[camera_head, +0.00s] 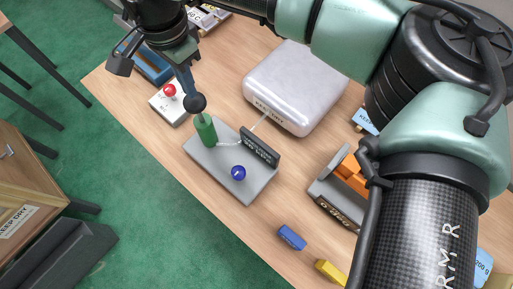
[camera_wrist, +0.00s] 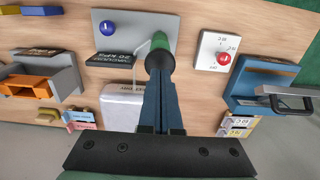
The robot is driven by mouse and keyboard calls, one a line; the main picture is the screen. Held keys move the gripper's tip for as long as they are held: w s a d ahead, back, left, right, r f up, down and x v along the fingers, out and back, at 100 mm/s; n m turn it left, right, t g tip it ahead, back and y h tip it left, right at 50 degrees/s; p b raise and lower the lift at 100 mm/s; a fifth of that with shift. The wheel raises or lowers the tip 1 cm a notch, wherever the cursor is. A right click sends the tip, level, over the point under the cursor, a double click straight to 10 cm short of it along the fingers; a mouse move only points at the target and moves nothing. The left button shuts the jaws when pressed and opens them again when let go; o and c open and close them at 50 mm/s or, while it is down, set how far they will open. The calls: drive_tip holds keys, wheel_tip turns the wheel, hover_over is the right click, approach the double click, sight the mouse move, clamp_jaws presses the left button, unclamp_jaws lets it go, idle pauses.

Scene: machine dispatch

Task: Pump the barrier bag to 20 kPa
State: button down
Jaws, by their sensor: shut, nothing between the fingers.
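The silvery barrier bag (camera_head: 295,88), marked KEEP DRY, lies behind the plate, joined by a thin tube. My gripper (camera_head: 188,92) is shut and empty, its fingertips at the knob, seemingly touching it from above.
A white box with a red knob (camera_head: 169,91) and a blue device (camera_head: 152,66) stand left of the pump. An orange-and-grey device (camera_head: 340,187) stands to the right. Blue (camera_head: 292,237) and yellow (camera_head: 330,272) blocks lie near the table's front edge.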

drive_tip(key=shift+r+p, duration=0.8)
drive_tip(key=shift+r, duration=1.1)
idle(0.8)
